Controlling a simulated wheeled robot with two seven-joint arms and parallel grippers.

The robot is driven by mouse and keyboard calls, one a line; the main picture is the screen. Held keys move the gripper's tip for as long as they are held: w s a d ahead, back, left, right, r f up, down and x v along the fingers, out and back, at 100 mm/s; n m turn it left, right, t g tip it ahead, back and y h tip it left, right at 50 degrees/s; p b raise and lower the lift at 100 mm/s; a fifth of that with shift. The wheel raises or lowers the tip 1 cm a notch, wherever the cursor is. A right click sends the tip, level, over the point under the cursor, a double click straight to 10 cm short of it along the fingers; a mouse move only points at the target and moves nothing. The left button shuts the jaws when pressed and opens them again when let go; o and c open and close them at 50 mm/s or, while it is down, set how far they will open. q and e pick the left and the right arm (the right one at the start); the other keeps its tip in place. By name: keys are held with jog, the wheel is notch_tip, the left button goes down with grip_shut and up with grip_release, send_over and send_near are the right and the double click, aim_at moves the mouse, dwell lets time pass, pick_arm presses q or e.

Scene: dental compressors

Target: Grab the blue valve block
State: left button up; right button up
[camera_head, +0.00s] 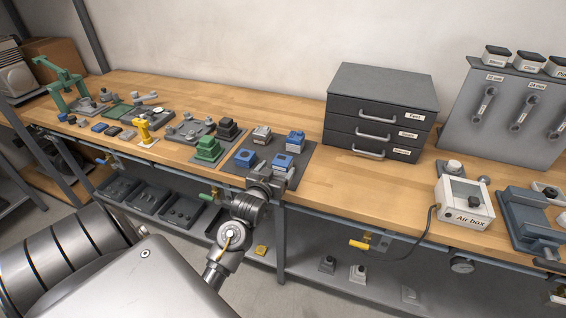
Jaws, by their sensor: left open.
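Three blue blocks sit on a dark grey mat (303,153) on the wooden workbench. One blue block (245,157) is at the mat's left, a second blue block (282,161) is at the front near my gripper, and a third blue block (296,138) is at the back right. I cannot tell from their looks which is the valve block. My left gripper (270,172) is open at the mat's front edge, just in front of the second block. Its fingertips are small and partly hidden, so contact is unclear. My right gripper is not in view.
A grey-beige block (262,135) also sits on the mat. A green block (208,149) and a black block (228,128) stand left of it. A dark drawer cabinet (380,110) stands to the right. The bench between the mat and the air box (464,202) is clear.

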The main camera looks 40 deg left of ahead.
aim_at(282, 160)
pick_arm(q)
jog(key=shift+w+a+r, duration=0.1)
jog(key=shift+w, duration=0.35)
jog(key=p+x, duration=0.1)
jog(key=x, duration=0.3)
jog(key=shift+w, duration=0.3)
jog(key=c, duration=1.2)
